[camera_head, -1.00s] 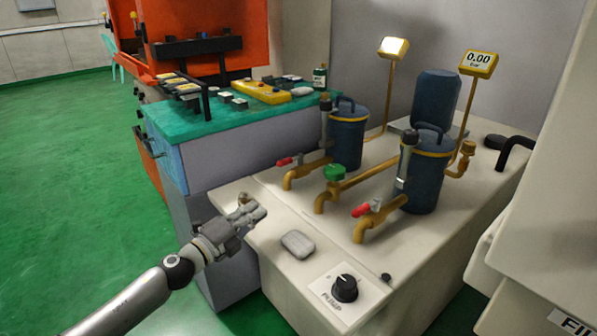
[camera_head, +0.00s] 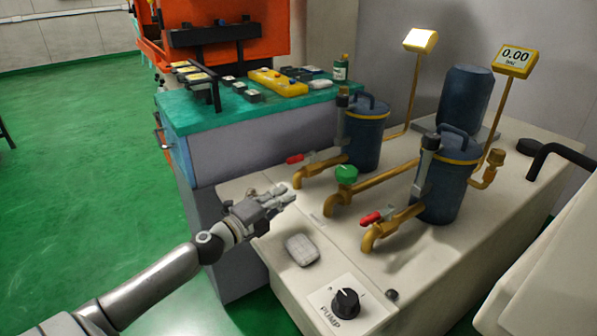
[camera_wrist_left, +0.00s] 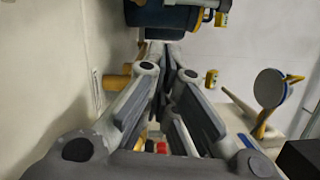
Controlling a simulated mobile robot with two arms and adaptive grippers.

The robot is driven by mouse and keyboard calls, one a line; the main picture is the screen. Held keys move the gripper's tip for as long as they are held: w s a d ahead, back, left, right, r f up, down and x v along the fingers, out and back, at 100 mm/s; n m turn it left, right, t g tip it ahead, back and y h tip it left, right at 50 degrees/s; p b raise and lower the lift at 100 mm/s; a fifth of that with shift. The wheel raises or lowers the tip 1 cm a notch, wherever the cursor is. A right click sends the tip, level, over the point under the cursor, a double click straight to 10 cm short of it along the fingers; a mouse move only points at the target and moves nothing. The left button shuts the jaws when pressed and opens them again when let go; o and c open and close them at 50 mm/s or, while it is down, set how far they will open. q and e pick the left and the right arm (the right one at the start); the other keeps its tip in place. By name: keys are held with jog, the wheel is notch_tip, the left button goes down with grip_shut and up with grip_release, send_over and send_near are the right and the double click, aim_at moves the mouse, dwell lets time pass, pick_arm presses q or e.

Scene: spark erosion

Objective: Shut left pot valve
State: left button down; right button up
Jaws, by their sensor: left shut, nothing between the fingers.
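The left pot (camera_head: 366,138) is a dark blue cylinder with a yellow band and a top handle. Its valve has a red lever (camera_head: 295,158) lying roughly level above a brass spout (camera_head: 303,178). My left gripper (camera_head: 287,194) is shut and empty, just below and in front of that spout, apart from the red lever. In the left wrist view my left gripper's fingers (camera_wrist_left: 166,48) come together below a blue, yellow-banded body (camera_wrist_left: 178,16). The right pot (camera_head: 447,187) has its own red lever (camera_head: 370,218). My right gripper is not in view.
A green knob (camera_head: 346,174) sits on the brass pipe between the pots. A grey pad (camera_head: 301,250) and black PUMP dial (camera_head: 345,302) lie on the cream housing (camera_head: 400,275). A teal-topped bench (camera_head: 200,115) stands behind left. Green floor is clear at left.

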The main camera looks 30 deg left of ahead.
aim_at(302, 160)
pick_arm(q)
jog(key=w, duration=0.3)
jog(key=w+d, duration=0.1)
jog(key=w, duration=0.5)
jog(key=shift+d+r, duration=0.15)
jog(key=shift+r, duration=0.1)
jog(key=shift+w+a, duration=0.25)
jog(key=shift+a, duration=0.35)
jog(key=shift+w+a, duration=0.2)
jog(key=shift+a, duration=0.35)
jog(key=shift+w+a+r+b, duration=0.15)
jog(key=shift+a+b, duration=0.05)
jog(key=shift+a, duration=0.15)
jog(key=shift+w+a+r+b, duration=0.1)
jog(key=shift+a+b, duration=0.1)
jog(key=shift+a, duration=0.15)
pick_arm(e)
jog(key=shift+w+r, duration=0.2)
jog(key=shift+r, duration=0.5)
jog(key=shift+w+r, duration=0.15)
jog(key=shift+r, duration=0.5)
